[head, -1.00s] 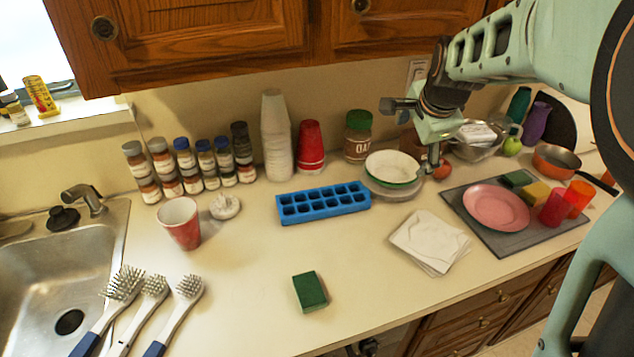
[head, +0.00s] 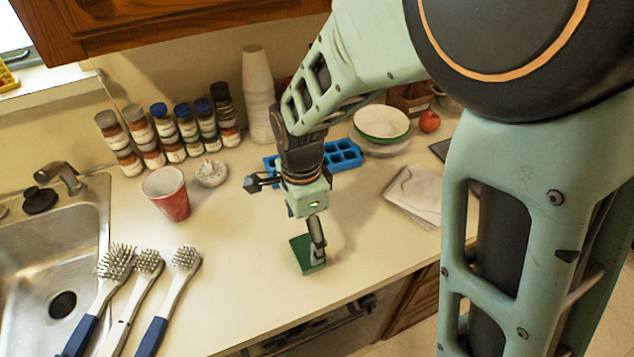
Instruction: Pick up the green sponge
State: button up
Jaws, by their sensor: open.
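The green sponge (head: 302,249) lies flat on the pale counter near its front edge. My gripper (head: 316,252) points down at the sponge and hides part of its right side. It is open. I cannot tell whether the fingertips touch the sponge or hover just above it.
A blue ice tray (head: 345,155) is behind my gripper, partly hidden by it. A red-and-white cup (head: 167,194) and several brushes (head: 155,300) are to the left, beside the sink (head: 45,260). White napkins (head: 415,194) lie to the right. The counter around the sponge is clear.

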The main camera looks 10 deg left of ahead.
aim_at(307, 249)
jog(key=f, duration=0.5)
jog(key=shift+s+d+p, duration=0.25)
jog(key=shift+p, duration=0.1)
jog(key=c, duration=1)
jog(key=shift+r, duration=0.1)
